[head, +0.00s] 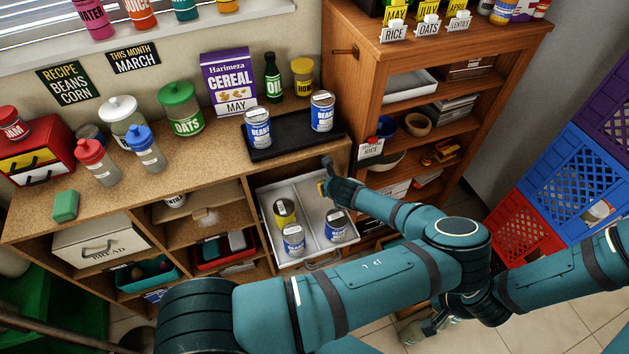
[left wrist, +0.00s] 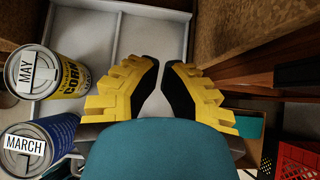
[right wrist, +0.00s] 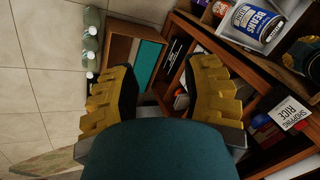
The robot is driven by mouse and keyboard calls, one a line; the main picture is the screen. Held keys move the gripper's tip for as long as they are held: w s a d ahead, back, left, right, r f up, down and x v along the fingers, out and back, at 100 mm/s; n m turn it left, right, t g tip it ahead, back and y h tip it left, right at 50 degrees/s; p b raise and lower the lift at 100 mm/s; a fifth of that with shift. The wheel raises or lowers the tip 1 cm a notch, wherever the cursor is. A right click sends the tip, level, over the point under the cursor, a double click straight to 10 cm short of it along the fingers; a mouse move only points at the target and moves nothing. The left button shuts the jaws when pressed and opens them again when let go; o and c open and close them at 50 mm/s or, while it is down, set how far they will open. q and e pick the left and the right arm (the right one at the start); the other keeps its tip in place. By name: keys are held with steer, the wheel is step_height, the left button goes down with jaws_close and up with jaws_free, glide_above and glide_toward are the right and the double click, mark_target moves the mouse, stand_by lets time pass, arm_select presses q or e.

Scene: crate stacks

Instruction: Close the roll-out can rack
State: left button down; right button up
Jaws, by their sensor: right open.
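The roll-out can rack (head: 310,196) is a white divided tray, pulled out from under the counter. In its left lane stand a yellow corn can (head: 284,211) and a blue can (head: 294,241); a dark-topped can (head: 336,225) stands in the right lane. A handle (head: 324,263) shows at its front. My left gripper (head: 325,187) is over the rack's rear right part. In the left wrist view its fingertips (left wrist: 161,63) are close together with a narrow, empty gap. My right gripper (head: 428,328) is open and empty, low over the floor; its fingers show in the right wrist view (right wrist: 160,75).
A black tray (head: 270,148) with two beans cans stands on the counter above the rack. A tall wooden shelf (head: 345,90) is right of it. Stacked crates, blue (head: 572,165) and red (head: 507,232), stand at the right. Tiled floor shows in front.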

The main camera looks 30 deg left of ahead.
arm_select(q)
steer(key=b, duration=1)
glide_toward(312, 178)
steer(key=x, duration=0.5)
steer(key=shift+w+f, duration=0.1)
steer(key=shift+f, duration=0.05)
steer(key=shift+w+a+f, duration=0.25)
arm_select(e)
step_height(312, 178, down, 11)
steer(key=s, duration=0.1)
steer(key=shift+s+a+g, duration=0.2)
steer(key=shift+s+g, duration=0.05)
steer(key=shift+g, duration=0.05)
arm_select(q)
steer(key=shift+a, duration=0.1)
arm_select(e)
steer(key=shift+r, duration=0.1)
